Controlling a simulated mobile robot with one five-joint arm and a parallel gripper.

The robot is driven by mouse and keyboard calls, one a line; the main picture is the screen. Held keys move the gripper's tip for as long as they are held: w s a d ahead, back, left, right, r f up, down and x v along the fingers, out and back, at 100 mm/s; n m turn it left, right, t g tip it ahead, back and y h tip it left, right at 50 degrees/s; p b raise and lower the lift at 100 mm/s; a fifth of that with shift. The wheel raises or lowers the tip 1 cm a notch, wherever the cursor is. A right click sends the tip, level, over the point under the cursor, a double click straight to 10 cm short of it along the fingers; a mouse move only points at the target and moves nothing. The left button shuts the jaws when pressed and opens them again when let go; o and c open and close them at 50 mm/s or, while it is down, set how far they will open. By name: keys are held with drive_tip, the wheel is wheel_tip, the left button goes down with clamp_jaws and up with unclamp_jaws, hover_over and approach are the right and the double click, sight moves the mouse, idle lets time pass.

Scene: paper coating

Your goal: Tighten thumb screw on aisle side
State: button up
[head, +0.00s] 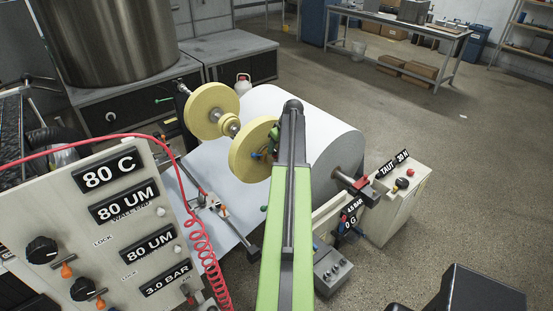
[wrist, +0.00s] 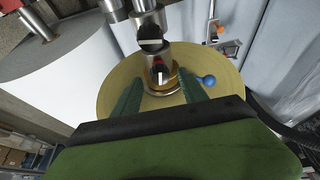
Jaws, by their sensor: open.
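In the wrist view my gripper (wrist: 160,90) is open, its two green fingers on either side of a metal shaft end with a brass-coloured collar. The collar sits at the centre of a yellow disc (wrist: 116,104). A blue ball-ended knob (wrist: 208,80) sticks out right of the right finger; I cannot tell if it is the thumb screw. In the head view the near yellow disc (head: 247,160) lies just left of my arm's end, which mostly hides the gripper. Finger contact is unclear.
A large white paper roll (head: 335,125) stands right behind the arm. A second yellow disc (head: 205,105) is at the left. A control panel (head: 110,220) with a red coiled hose (head: 205,255) fills the left front. Open floor (head: 420,130) lies to the right.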

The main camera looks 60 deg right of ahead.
drive_tip(key=shift+x, duration=0.9)
drive_tip(key=shift+r, duration=0.1)
